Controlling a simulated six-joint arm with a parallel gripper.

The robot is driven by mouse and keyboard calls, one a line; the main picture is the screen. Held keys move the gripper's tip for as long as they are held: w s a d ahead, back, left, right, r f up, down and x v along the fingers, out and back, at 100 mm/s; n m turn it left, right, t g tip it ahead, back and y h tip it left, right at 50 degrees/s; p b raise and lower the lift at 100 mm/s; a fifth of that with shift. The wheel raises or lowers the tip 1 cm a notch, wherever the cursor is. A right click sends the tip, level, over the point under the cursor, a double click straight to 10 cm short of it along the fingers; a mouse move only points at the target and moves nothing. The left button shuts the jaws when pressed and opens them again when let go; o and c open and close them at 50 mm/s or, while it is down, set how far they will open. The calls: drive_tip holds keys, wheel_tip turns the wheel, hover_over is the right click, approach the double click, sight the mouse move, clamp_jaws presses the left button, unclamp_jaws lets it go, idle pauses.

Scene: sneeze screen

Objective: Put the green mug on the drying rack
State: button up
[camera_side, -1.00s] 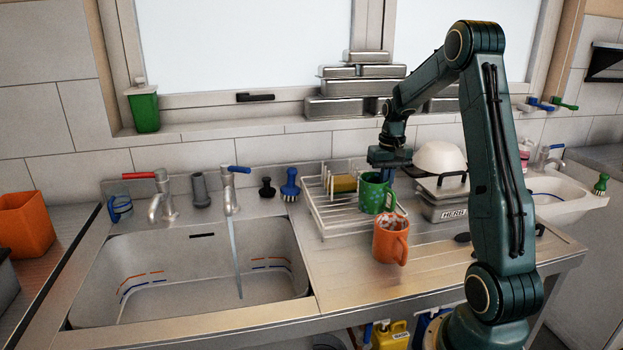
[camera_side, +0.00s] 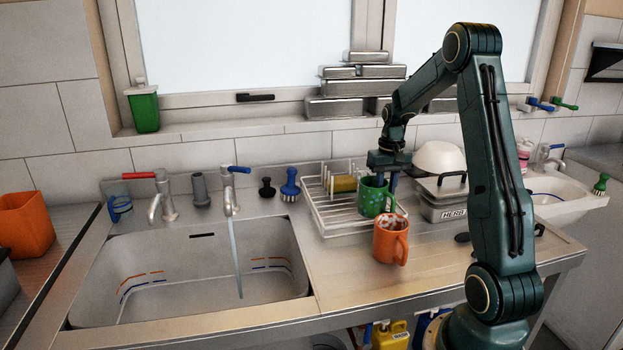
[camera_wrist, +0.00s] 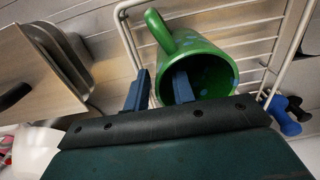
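The green mug (camera_side: 372,199) with pale spots is at the right end of the white wire drying rack (camera_side: 335,215), low against its wires; whether its base rests fully on them is hard to see. In the wrist view the mug (camera_wrist: 202,62) shows its open mouth, with its handle toward the upper left and rack wires (camera_wrist: 255,22) around it. My gripper (camera_side: 386,177) is at the mug's rim. One blue finger is inside the mouth, the other outside to the left, with the wall between them. The fingers (camera_wrist: 160,90) stand apart, with a visible gap.
An orange mug (camera_side: 389,243) stands on the counter just in front of the rack. A yellow sponge (camera_side: 345,184) sits in the rack. The sink (camera_side: 195,275) is left.

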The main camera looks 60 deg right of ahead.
drive_tip(key=shift+r, duration=0.15)
wheel_tip(320, 180, up, 12)
idle(0.6)
drive_tip(key=shift+s, duration=0.1)
idle(0.4)
drive_tip(key=a+r+n+t+h, duration=0.1)
drive_tip(key=a+r+n, duration=0.15)
drive_tip(key=a, duration=0.65)
drive_tip(key=a+r+n+t, duration=0.1)
drive_tip(key=a+r, duration=0.2)
drive_tip(key=a, duration=0.7)
drive_tip(key=s+a+f+n+t, duration=0.3)
drive_tip(key=s+a+n, duration=0.2)
drive_tip(key=s+a, duration=0.6)
drive_tip(key=a, duration=0.4)
drive_tip(key=shift+s+f+y, duration=0.15)
drive_tip(key=shift+s+y, duration=0.25)
drive_tip(key=shift+o, duration=0.2)
drive_tip(key=shift+w, duration=0.1)
